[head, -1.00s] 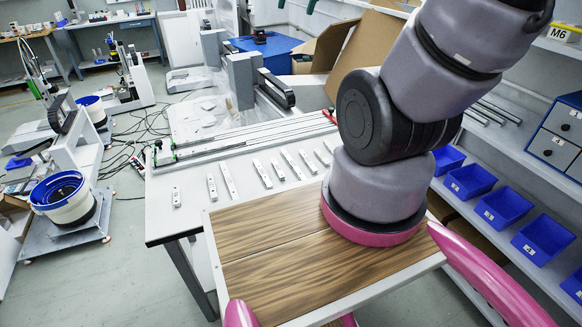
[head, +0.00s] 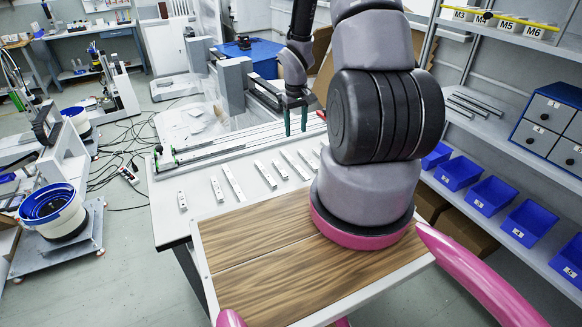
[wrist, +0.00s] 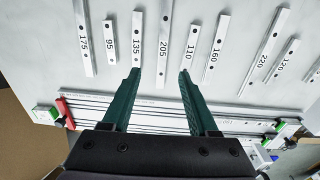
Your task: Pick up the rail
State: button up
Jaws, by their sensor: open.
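Several short silver rails with printed numbers lie in a row on the light table, one of them (head: 234,183) in the head view. In the wrist view the rail marked 205 (wrist: 163,40) lies in line with the gap between my fingers. The rail marked 135 (wrist: 137,38) is near the left fingertip, and the rail marked 110 (wrist: 190,45) is near the right one. My gripper (wrist: 160,74) has dark green fingers, spread open and empty. In the head view my gripper (head: 295,118) hangs above the table's back part, pointing down.
Long parallel tracks (head: 240,137) with green and red end pieces run along the table behind the rails. A wooden board (head: 270,265) is in front. Blue bins (head: 490,193) and a shelf with metal bars (head: 475,104) stand at the right. A grey machine (head: 236,85) stands behind.

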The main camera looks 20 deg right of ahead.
send_over(294, 163)
jog(key=f, duration=0.5)
jog(key=s+f, duration=0.1)
jog(key=f, duration=0.2)
jog(key=shift+w+f, duration=0.2)
jog(key=shift+f, duration=0.8)
jog(key=shift+w+f, duration=0.2)
jog(key=shift+f, duration=0.75)
jog(key=shift+w+f, duration=0.2)
jog(key=shift+f, duration=0.8)
grip_shut()
jog(key=shift+d, duration=0.1)
